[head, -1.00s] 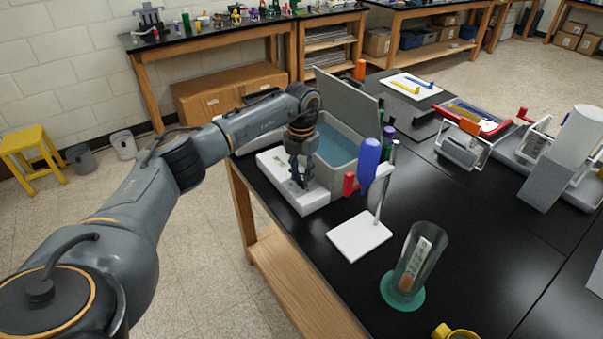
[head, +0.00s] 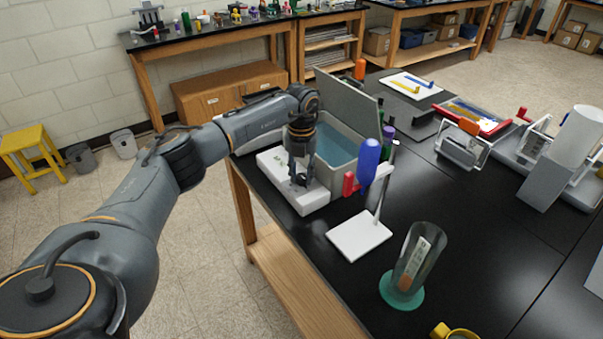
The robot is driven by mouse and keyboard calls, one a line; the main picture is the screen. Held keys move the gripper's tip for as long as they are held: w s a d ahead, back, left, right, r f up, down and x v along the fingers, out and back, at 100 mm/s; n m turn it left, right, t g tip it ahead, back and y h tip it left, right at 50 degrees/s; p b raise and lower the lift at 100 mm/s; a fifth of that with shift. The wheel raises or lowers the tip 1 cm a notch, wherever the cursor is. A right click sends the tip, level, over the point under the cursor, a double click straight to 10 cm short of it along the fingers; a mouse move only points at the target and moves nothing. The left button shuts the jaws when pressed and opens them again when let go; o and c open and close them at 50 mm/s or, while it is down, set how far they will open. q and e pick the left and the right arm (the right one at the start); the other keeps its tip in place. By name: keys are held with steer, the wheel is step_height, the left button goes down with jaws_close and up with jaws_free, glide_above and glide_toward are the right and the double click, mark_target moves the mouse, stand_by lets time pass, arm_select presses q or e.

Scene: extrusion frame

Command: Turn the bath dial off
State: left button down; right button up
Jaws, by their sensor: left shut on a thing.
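The water bath (head: 335,146) is a grey open basin of blue water with a raised lid. It stands at the left edge of the black bench. Its white control panel (head: 311,202) faces the front left. My left gripper (head: 300,180) points down at the top of this panel and is shut on the small dark dial (head: 301,180). The fingers hide most of the dial, so its setting cannot be read. My right gripper is not in view.
A white-based stand (head: 360,236) holding a blue thing and a red-handled clamp is close to the right of the bath. A glass cylinder on a green base (head: 402,291) stands nearer. The bench middle (head: 455,210) is clear.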

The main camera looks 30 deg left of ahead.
mark_target(301, 176)
arm_select(q)
steer(key=c, duration=1)
jaws_free()
step_height(301, 176, up, 12)
